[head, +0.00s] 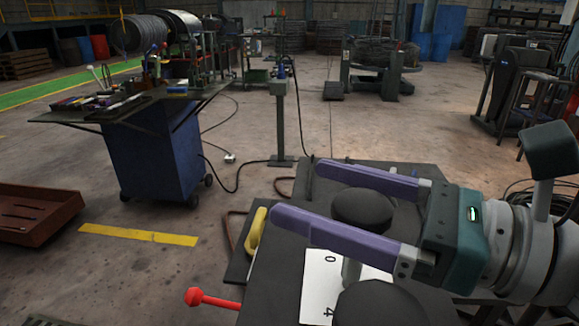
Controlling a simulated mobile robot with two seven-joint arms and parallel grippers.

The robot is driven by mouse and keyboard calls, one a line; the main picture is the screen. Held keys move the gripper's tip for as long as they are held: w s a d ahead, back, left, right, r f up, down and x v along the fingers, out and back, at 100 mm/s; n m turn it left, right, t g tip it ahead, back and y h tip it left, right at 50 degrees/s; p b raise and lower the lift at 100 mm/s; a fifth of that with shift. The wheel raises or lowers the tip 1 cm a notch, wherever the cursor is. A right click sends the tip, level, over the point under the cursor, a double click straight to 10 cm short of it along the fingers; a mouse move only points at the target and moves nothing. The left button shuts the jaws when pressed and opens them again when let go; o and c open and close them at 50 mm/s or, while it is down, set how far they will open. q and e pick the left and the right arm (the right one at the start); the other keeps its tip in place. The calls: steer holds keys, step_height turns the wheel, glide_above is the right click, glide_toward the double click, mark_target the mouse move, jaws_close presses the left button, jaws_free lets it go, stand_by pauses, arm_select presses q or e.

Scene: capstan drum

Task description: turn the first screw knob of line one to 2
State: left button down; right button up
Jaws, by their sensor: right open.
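Two dark round knobs stand on a dark grey panel (290,265) at the lower right of the head view: one farther back (363,208) and one at the bottom edge (378,308). A white dial plate (320,290) lies between them, with the marks 0 and 4 readable; the mark 2 is not visible. I cannot tell which knob is the first of line one. My right gripper (297,190) comes in from the right, open, its purple fingers apart. They pass to either side of the farther knob in the picture; contact cannot be told. My left gripper is not in view.
A yellow handle (256,231) and a red ball-ended lever (212,301) are at the panel's left side. A blue tool cart (155,150) and a red-brown tray (35,215) stand on the floor at left. A thin post (280,125) rises behind the panel.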

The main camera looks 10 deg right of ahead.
mark_target(340, 216)
steer(key=shift+c, duration=0.3)
